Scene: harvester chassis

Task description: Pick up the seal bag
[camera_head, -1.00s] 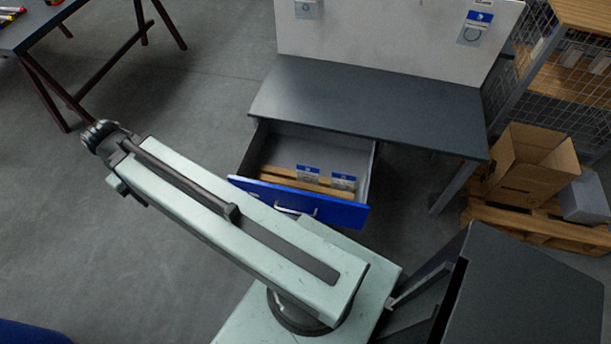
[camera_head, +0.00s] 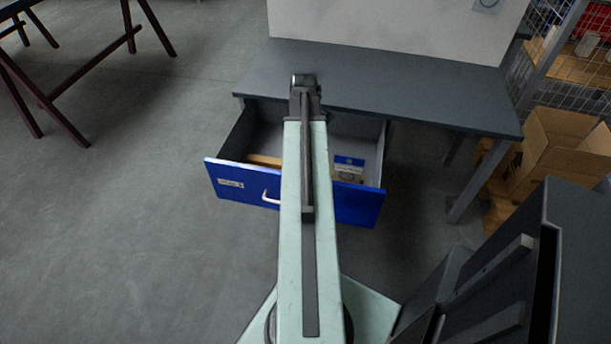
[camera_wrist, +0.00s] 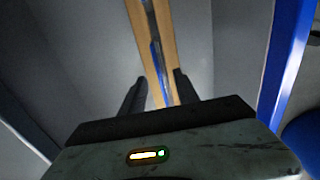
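A bag with a blue header (camera_head: 348,165) stands in the open drawer (camera_head: 230,182), just right of my arm in the head view. Its label is too small to read, so I cannot tell whether it is the seal bag. In the wrist view a thin bag (camera_wrist: 157,58) with a blue edge is seen edge-on in the slot between wooden strips (camera_wrist: 140,30). My gripper (camera_wrist: 158,90) is above the drawer, its two dark fingers apart on either side of the slot. In the head view my arm hides the fingers and the drawer's middle.
The drawer has a blue front with a handle (camera_head: 268,197) and hangs below a dark workbench (camera_head: 420,90) with a pale back panel (camera_head: 390,30). A cardboard box (camera_head: 560,150) stands at the right. Open floor lies to the left.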

